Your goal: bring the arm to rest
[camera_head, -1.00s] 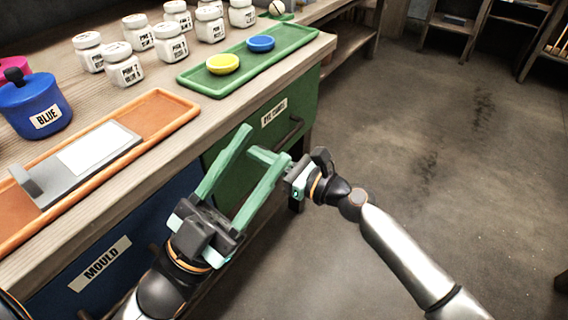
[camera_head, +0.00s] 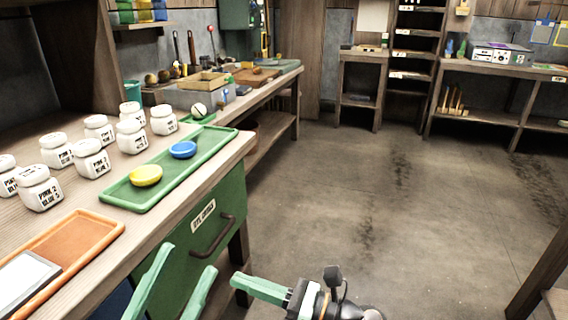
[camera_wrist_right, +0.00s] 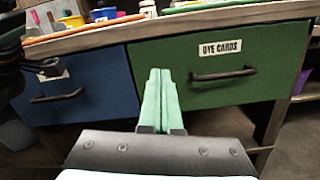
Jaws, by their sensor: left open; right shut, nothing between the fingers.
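My left gripper (camera_head: 178,286) shows its two green fingers at the bottom of the head view, spread apart and empty, in front of the bench. My right gripper (camera_head: 240,283) is just to its right, pointing left, its fingers together. In the right wrist view its green fingers (camera_wrist_right: 160,95) are pressed together with nothing between them. They point toward the bench front, between the blue drawer (camera_wrist_right: 75,90) and the green drawer (camera_wrist_right: 225,68) labelled DYE CARDS. Most of both arms is out of the head view.
The wooden bench carries an orange tray (camera_head: 98,228), a green tray (camera_head: 130,203) with a yellow dish (camera_head: 146,175) and a blue dish (camera_head: 183,149), and several white jars (camera_head: 92,158). The drawer handle (camera_head: 212,238) sticks out. Open floor (camera_head: 330,200) lies to the right.

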